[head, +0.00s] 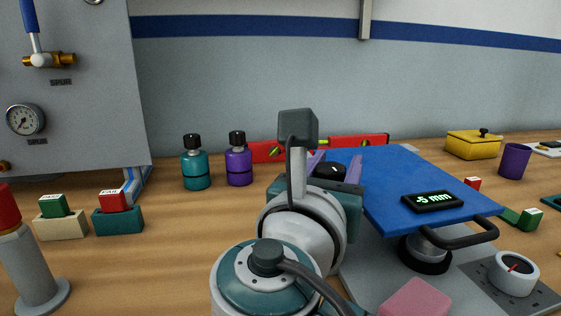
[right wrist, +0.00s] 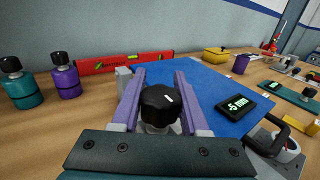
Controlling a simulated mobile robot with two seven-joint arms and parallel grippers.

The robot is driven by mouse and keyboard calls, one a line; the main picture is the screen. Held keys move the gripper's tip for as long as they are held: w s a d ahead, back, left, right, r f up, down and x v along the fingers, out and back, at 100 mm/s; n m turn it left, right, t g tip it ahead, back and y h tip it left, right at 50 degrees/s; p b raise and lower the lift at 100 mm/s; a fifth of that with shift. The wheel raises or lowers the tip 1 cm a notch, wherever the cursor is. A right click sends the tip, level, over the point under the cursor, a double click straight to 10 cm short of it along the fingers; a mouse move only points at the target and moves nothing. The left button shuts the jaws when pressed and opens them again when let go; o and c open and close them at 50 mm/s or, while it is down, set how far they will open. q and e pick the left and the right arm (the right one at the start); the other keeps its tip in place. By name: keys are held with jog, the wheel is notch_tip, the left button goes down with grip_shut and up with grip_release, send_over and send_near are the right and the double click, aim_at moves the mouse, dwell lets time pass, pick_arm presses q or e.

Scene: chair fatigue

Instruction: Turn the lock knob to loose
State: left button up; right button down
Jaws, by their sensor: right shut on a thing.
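The black lock knob (right wrist: 160,106), with a short white mark on its top, sits between the purple fingers of my right gripper (right wrist: 160,74). The fingers are shut on it, one on each side. In the head view the knob (head: 331,171) is partly hidden by my wrist and shows beside the left edge of the blue plate (head: 400,177). My right gripper (head: 336,158) reaches it from the front. Any loose or lock lettering around the knob is not visible. My left gripper is not in view.
A display (head: 432,202) on the plate reads -5 mm. Teal (head: 196,170) and purple (head: 239,165) bottles and a red level (head: 268,151) stand behind.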

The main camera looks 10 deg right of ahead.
jog(key=n+y+p, duration=0.1)
jog(key=y, duration=0.1)
jog(key=n+t+y+p, duration=0.1)
jog(key=n+y+p, duration=0.1)
jog(key=a+n+t+y+p, duration=0.1)
jog(key=y, duration=0.1)
jog(key=shift+w+r+p, duration=0.15)
jog(key=shift+w+p, duration=0.05)
jog(key=shift+p, duration=0.1)
jog(key=n+y, duration=0.2)
jog(key=y, duration=0.1)
jog(key=shift+a+t, duration=0.25)
jog(key=shift+t, duration=0.15)
jog(key=y, duration=0.1)
jog(key=n+y, duration=0.1)
jog(key=shift+a+f+n+y+b, duration=0.25)
jog(key=shift+n+y+b, duration=0.1)
jog(key=shift+n+y, duration=0.05)
jog(key=shift+s+a+n+g+y+b, duration=0.1)
jog(key=shift+a+n+g+y+b, duration=0.25)
jog(key=shift+n+y+b, duration=0.65)
jog(key=shift+s+a+n+g+y+b, duration=0.1)
jog(key=shift+n+g+y+b, duration=0.55)
jog(key=shift+y, duration=0.7)
jog(key=shift+a+n+g+y+b, duration=0.3)
jog(key=shift+n+y+b, duration=0.45)
jog(key=shift+y+b, duration=0.35)
jog(key=shift+r, duration=0.1)
